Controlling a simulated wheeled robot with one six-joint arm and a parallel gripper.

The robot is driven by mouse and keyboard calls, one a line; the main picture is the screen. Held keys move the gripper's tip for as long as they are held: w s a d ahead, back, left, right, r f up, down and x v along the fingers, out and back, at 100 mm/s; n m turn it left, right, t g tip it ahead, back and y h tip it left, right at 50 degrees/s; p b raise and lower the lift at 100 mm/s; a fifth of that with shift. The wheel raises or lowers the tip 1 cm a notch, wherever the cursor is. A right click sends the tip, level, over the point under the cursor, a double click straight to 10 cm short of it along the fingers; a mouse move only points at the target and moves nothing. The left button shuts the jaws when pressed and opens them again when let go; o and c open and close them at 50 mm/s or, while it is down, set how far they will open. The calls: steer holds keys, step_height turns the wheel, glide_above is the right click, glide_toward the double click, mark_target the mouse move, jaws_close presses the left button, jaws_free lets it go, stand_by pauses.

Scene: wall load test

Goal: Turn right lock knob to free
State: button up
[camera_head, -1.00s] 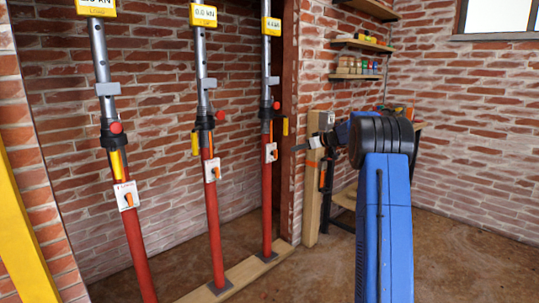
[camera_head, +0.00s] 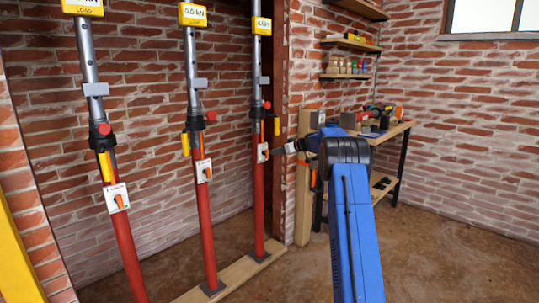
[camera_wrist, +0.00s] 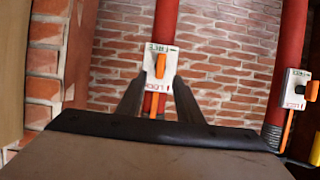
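The right red prop (camera_head: 258,205) carries a white lock plate (camera_head: 263,153) with a small orange knob. My gripper (camera_head: 288,147) is just right of this plate in the head view. In the wrist view, which looks upside down, a white plate (camera_wrist: 160,82) with an orange knob (camera_wrist: 160,65) is ahead, on a red post. My gripper (camera_wrist: 158,98) is open there, its two dark fingers spread either side of the plate's lower part. The knob lies beyond the fingertips, with nothing held. FREE and LOCK labels show upside down at the plate's ends.
The middle prop (camera_head: 203,225) and left prop (camera_head: 128,245) have similar plates; a neighbouring plate (camera_wrist: 295,90) shows right in the wrist view. A wooden post (camera_head: 303,195) and a workbench (camera_head: 392,131) stand to the right. The floor at right front is clear.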

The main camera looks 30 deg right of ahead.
mark_target(266, 154)
steer(key=x, duration=0.6)
steer(key=shift+w, duration=0.2)
steer(key=shift+f, duration=0.1)
steer(key=shift+c, duration=0.4)
jaws_close()
